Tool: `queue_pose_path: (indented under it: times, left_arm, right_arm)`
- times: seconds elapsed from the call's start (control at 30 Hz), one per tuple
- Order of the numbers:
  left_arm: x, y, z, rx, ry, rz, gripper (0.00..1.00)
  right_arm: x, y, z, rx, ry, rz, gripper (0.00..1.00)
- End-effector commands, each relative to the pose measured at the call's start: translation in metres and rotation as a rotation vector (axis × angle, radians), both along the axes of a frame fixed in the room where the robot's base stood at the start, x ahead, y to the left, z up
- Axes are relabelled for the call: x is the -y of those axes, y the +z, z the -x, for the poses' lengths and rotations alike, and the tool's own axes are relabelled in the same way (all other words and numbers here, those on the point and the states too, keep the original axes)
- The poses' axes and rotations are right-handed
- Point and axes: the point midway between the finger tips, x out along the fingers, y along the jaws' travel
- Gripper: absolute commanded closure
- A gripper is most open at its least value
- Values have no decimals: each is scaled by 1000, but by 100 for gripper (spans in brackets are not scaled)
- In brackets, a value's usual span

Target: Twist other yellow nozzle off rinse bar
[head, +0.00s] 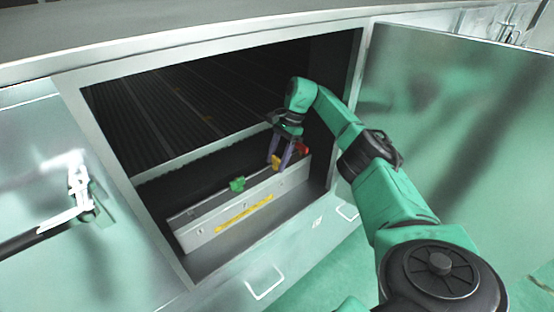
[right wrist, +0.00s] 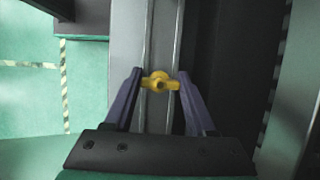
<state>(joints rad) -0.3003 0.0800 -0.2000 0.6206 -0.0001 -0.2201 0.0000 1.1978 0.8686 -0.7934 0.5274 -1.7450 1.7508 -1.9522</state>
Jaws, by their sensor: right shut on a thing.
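The rinse bar (head: 205,237) is a long grey metal bar with a yellow strip, lying inside the open cabinet. A yellow nozzle (head: 276,163) sits on its top toward the right end. My right gripper (head: 280,158) reaches down into the opening with its purple fingers at this nozzle. In the right wrist view the gripper (right wrist: 160,86) is shut on the yellow nozzle (right wrist: 160,80), one finger at each side of its wings, above the bar's grooved top (right wrist: 157,35). My left gripper is not in view.
A green nozzle (head: 237,184) stands on the bar left of the yellow one, and a red part (head: 303,149) is just right of my gripper. The cabinet door (head: 460,130) stands open at right.

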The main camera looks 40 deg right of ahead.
Motion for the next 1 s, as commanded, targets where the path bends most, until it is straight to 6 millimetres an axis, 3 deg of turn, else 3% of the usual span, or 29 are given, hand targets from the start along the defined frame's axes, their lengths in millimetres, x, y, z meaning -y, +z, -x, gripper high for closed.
queue_pose_path:
  times: [1.0]
  left_arm:
    - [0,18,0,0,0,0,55]
  right_arm:
    - [0,24,0,0,-2,0,98]
